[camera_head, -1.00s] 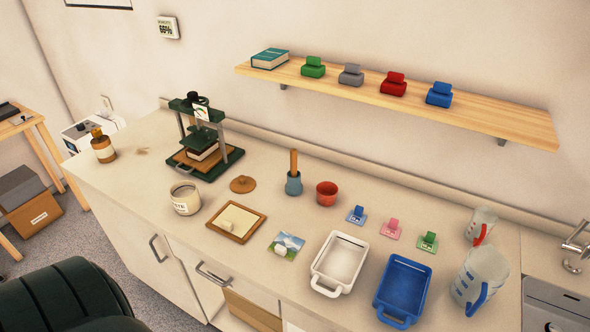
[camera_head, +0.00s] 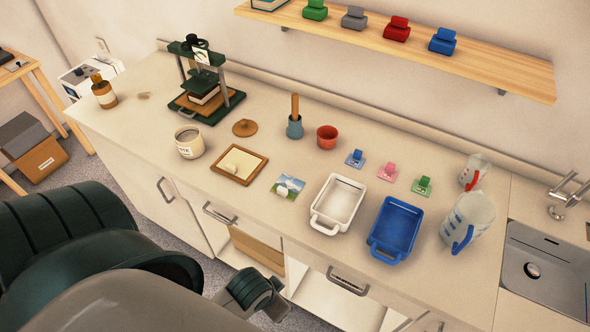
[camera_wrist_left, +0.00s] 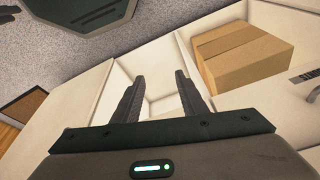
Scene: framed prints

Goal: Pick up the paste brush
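A wooden handle (camera_head: 295,105), which looks like the paste brush, stands upright in a small blue-grey cup (camera_head: 295,128) on the counter; its lower end is hidden in the cup. The paste pot (camera_head: 190,142), a cream jar with lettering, stands open to the left, with a round brown lid (camera_head: 245,127) apart from it. My left gripper (camera_wrist_left: 156,88) is open and empty in the left wrist view, in front of the cabinets and away from the brush. In the head view my left arm fills the lower left. My right gripper is not in view.
A red cup (camera_head: 327,137) stands right beside the brush cup. A green press (camera_head: 207,90) is behind left. A wooden-rimmed board (camera_head: 239,165), white tray (camera_head: 338,204) and blue tray (camera_head: 396,228) lie nearer the front. A cardboard box (camera_wrist_left: 240,55) sits low in the left wrist view.

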